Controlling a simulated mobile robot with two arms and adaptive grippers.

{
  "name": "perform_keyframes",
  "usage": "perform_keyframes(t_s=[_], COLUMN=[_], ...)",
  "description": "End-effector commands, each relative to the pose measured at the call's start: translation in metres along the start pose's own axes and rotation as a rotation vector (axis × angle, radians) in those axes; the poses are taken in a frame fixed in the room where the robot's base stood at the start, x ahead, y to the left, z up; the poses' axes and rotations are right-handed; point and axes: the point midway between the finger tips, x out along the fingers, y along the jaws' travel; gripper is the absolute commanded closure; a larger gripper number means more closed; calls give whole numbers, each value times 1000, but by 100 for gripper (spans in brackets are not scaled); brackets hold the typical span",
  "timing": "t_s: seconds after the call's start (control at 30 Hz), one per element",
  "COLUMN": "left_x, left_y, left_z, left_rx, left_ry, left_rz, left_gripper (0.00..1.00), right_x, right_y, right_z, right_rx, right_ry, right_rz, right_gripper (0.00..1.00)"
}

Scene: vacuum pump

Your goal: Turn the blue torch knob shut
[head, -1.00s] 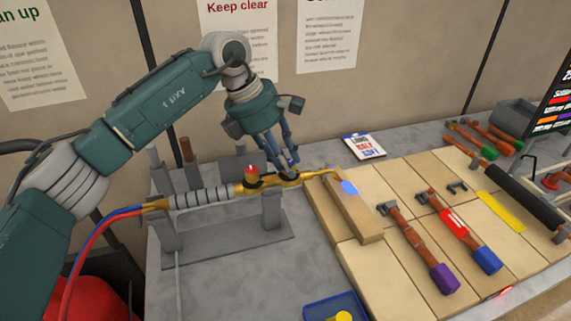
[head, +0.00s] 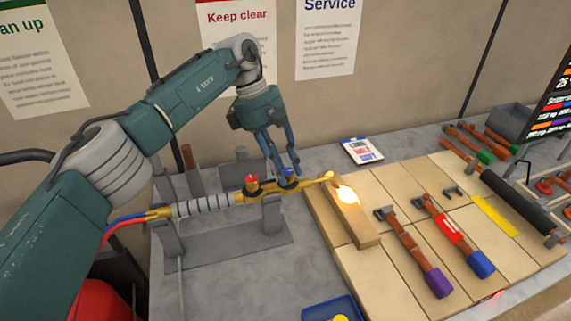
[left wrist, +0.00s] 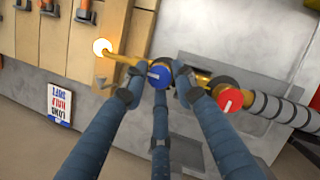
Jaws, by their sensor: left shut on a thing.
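The torch (head: 205,205) lies across a grey stand, its brass nozzle pointing right with a bright yellow-orange flame (head: 348,195) at the tip. The blue torch knob (head: 289,173) sits on top toward the nozzle; in the left wrist view its round face (left wrist: 159,76) shows a white mark. The red knob (head: 252,181) is just left of it, and shows in the left wrist view too (left wrist: 228,97). My left gripper (head: 284,172) comes down from above with its fingers closed around the blue knob. My right gripper is out of view.
Firebricks (head: 430,180) lie right of the torch, with a raised brick (head: 350,220) in the flame. Copper assemblies with purple and blue ends (head: 415,255) rest on them. A blue tray (head: 332,308) is at the front. A card (head: 361,150) lies behind. Red and blue hoses trail left.

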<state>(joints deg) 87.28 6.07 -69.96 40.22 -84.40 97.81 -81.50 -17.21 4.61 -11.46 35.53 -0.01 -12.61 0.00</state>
Motion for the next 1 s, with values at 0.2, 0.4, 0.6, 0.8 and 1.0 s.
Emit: perform_keyframes(t_s=[0.2,0.4,0.6,0.8,1.0], left_x=[-1,-1,-1,0,-9], left_y=[0,0,0,0,1], left_z=[-1,-1,-1,-1,-1], left_rx=[19,19,18,18,17], left_ry=[0,1,1,1,1], left_rz=[-8,-8,-8,-7,-5], left_gripper=[99,99,57,57,57], right_x=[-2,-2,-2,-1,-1], right_y=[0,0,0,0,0], right_z=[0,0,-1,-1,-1], right_rx=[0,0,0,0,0], right_ry=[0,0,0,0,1], right_rz=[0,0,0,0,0], right_gripper=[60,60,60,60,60])
